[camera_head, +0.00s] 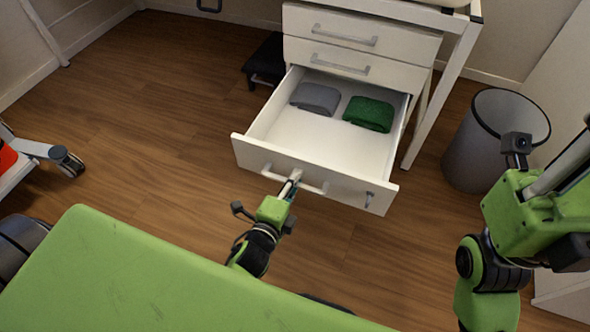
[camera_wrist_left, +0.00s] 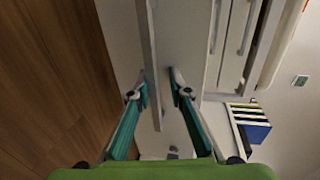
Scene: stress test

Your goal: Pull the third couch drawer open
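The third drawer (camera_head: 300,140) of the white unit is pulled well out, below two closed drawers. A folded grey cloth (camera_head: 316,98) and a folded green cloth (camera_head: 369,113) lie inside near its back. Its front has a bar handle (camera_head: 313,188) and a small lock at the right. My left gripper (camera_head: 294,180) is at the handle. In the left wrist view the bar runs between the two fingers (camera_wrist_left: 159,88), with gaps visible beside it, so the fingers look open around it. My right gripper's green body (camera_head: 525,215) is at the right; its fingertips are not clearly visible.
A grey waste bin (camera_head: 470,150) stands right of the unit, beyond a white table leg (camera_head: 437,100). A black step (camera_head: 264,62) is left of the unit. A wheeled white stand (camera_head: 45,152) is at the far left. The wooden floor between is clear.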

